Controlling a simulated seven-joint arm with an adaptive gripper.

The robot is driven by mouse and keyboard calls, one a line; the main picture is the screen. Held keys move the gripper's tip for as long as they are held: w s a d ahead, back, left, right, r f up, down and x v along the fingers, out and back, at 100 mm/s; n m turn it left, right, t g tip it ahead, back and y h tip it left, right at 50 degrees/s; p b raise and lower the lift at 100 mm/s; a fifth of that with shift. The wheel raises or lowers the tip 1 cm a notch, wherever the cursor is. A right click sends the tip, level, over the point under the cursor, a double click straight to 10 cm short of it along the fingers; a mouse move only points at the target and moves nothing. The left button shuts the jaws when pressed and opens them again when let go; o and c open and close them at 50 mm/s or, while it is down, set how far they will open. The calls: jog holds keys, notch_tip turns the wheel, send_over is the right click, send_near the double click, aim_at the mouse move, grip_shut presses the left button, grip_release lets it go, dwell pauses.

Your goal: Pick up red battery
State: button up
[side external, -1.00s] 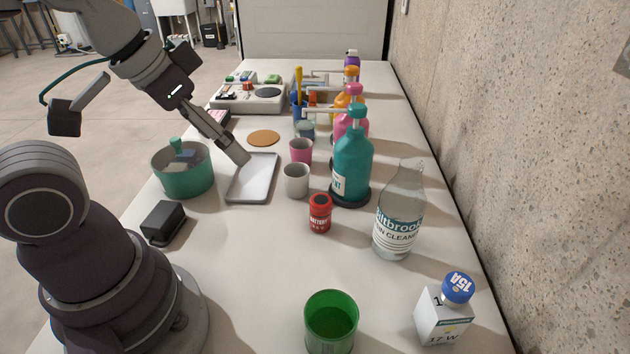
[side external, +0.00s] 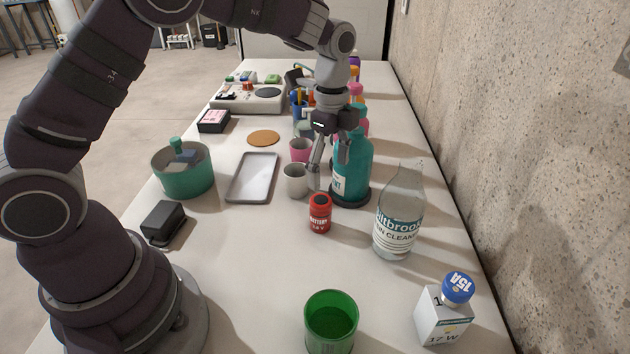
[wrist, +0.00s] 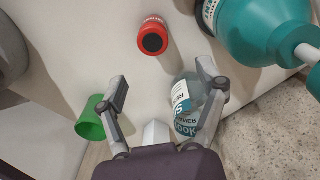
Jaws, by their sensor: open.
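The red battery (side external: 320,214) is a small red cylinder with a dark top and white lettering. It stands upright on the table, and in the wrist view it shows from above (wrist: 153,37) at the upper middle.
The teal pump bottle (side external: 350,165) and white cup (side external: 296,181) stand close to the gripper. A clear cleaner bottle (side external: 398,215) stands right of the battery. A green cup (side external: 331,322) and a white box bottle (side external: 443,315) are nearer the camera.

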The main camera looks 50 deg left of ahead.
aim_at(321, 213)
jog(key=f, duration=0.6)
jog(key=s+f, duration=0.1)
jog(key=f, duration=0.3)
jog(key=shift+a, duration=0.4)
jog(key=shift+w+r, duration=0.1)
grip_shut()
